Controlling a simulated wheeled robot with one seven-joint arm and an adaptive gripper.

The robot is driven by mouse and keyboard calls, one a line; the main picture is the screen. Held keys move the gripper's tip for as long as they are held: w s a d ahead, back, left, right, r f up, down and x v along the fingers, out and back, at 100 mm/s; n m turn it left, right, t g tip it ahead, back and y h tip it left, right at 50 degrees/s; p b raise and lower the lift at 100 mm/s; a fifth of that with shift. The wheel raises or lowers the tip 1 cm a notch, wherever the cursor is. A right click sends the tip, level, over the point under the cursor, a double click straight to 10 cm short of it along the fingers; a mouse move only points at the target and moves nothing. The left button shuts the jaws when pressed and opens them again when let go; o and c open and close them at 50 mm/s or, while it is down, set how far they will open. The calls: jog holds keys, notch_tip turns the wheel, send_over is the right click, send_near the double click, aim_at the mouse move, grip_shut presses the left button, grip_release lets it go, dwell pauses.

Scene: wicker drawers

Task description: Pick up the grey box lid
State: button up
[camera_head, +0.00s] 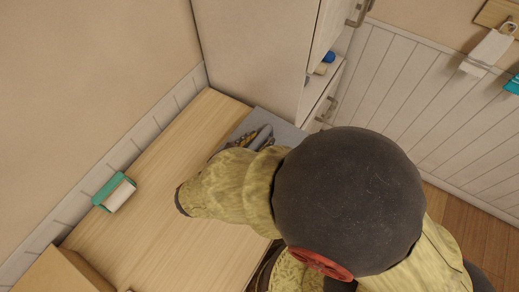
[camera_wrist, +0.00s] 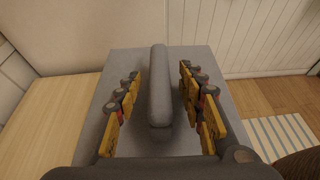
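The grey box lid (camera_wrist: 130,60) is a flat grey plate with a long raised bar handle (camera_wrist: 158,90) along its middle. In the head view the lid (camera_head: 280,126) lies at the far right end of the wooden top, against the tall cabinet, partly hidden by my arm. My gripper (camera_wrist: 160,74) is open, with its yellow and black fingers on either side of the handle. Gaps show between the handle and both fingers. In the head view my gripper (camera_head: 252,138) is over the lid. The box beneath the lid cannot be made out.
The wooden top (camera_head: 165,150) is mostly clear on the left. A green and white item (camera_head: 114,192) lies near the wall. A tall pale cabinet (camera_head: 250,50) stands just behind the lid, with a partly open drawer (camera_head: 320,88) at right. A striped rug (camera_wrist: 285,138) lies on the floor.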

jog(key=shift+w+d+f, duration=0.1)
jog(key=shift+w+d, duration=0.1)
jog(key=shift+w, duration=0.1)
jog(key=shift+c, duration=0.6)
grip_shut()
